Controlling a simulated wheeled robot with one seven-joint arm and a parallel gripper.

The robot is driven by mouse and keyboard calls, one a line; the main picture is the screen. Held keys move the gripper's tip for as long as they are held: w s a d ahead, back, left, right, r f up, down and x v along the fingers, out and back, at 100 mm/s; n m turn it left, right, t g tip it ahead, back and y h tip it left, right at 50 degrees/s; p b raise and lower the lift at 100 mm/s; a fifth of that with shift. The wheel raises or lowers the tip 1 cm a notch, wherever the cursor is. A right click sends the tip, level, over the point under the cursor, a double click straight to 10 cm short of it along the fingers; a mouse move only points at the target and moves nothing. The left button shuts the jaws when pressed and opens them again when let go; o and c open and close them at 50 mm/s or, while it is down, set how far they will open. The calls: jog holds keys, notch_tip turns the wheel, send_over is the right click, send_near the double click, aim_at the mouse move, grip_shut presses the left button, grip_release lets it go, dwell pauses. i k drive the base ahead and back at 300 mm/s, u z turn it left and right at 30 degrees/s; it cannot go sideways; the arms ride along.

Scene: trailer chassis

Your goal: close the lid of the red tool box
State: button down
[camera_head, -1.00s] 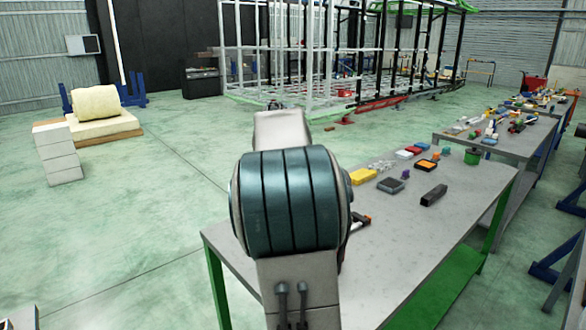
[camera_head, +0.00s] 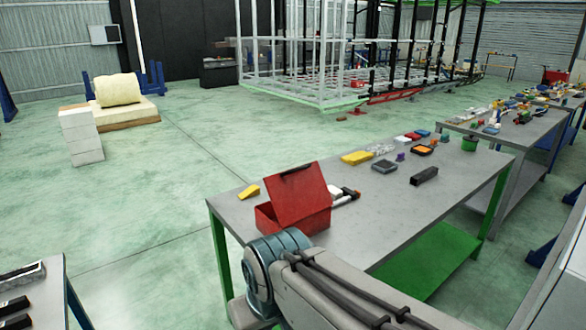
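The red tool box (camera_head: 293,219) stands on the near left part of the grey work table (camera_head: 370,222). Its red lid (camera_head: 300,196) is raised and leans at a steep angle, with a dark handle along its top edge. Part of the box's open inside shows at the left. My arm reaches in from the bottom right, and its teal joint lies just in front of the box, at the table's near edge. The joint hides the lower front of the box. My gripper is not in the picture.
A yellow wedge-shaped item (camera_head: 249,192) lies left of the box. White and orange-black items lie right behind it. A black block (camera_head: 424,175), a yellow case (camera_head: 356,158) and several small parts lie farther along the table. The table's middle is bare. Another table (camera_head: 30,290) stands at bottom left.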

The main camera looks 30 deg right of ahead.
aim_at(298, 193)
jog(key=z, duration=0.5)
jog(key=k, duration=1.15)
jog(key=u, duration=0.1)
jog(key=i, duration=0.75)
jog(key=u, duration=0.55)
jog(key=i, duration=0.8)
jog(key=z, duration=0.8)
jog(key=i, duration=0.55)
jog(key=z, duration=0.6)
